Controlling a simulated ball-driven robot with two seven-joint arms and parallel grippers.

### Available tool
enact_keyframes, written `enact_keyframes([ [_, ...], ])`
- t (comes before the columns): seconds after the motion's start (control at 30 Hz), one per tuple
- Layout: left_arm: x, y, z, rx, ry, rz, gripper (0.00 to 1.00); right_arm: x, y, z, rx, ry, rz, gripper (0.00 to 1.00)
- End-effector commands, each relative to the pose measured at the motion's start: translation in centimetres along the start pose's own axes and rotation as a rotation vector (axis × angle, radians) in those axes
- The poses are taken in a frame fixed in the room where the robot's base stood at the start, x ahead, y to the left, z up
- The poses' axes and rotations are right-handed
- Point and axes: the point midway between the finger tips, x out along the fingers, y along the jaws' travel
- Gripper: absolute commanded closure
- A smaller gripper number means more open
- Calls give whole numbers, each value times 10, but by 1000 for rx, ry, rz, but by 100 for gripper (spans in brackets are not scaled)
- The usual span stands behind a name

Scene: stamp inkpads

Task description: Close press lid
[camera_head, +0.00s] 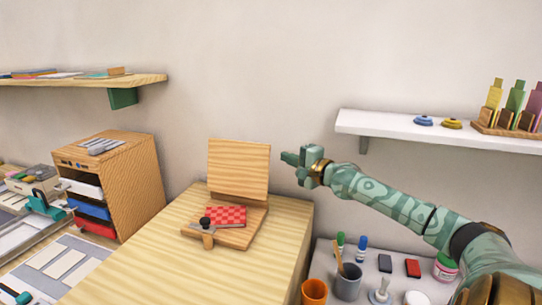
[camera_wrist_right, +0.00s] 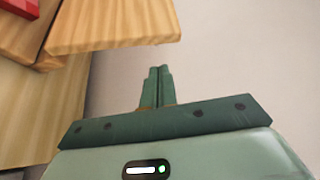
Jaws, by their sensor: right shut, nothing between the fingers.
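The press is a wooden base (camera_head: 232,238) on the wooden cabinet top, with its lid (camera_head: 239,169) standing open, roughly upright at the back. A red checkered pad (camera_head: 226,216) lies on the base. A dark round knob (camera_head: 205,222) is at its front. My right gripper (camera_head: 286,157) is shut and empty, in the air just right of the lid's upper part, apart from it. In the right wrist view my closed fingers (camera_wrist_right: 157,72) point towards the lid's edge (camera_wrist_right: 115,28), with the red pad at the upper left corner. My left gripper is not in view.
A white shelf (camera_head: 400,130) with stamps and colored bottles is on the right wall. Below it a white table holds cups (camera_head: 314,292), markers and inkpads. A drawer unit (camera_head: 140,180) stands left of the cabinet. The cabinet top's front left (camera_head: 120,275) is bare.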

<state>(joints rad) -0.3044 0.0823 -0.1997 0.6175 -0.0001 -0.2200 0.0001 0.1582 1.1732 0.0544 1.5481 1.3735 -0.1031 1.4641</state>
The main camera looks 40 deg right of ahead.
Motion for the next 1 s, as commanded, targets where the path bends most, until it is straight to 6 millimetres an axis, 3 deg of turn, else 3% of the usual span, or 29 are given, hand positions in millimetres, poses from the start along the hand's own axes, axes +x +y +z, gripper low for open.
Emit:
enact_keyframes([
  [0.2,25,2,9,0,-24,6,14,34,6,-1,3,2,0,100],
  [0.5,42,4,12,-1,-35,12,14,65,4,-1,0,2,0,100],
  [1.0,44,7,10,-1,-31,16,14,71,1,0,-2,1,1,100],
])
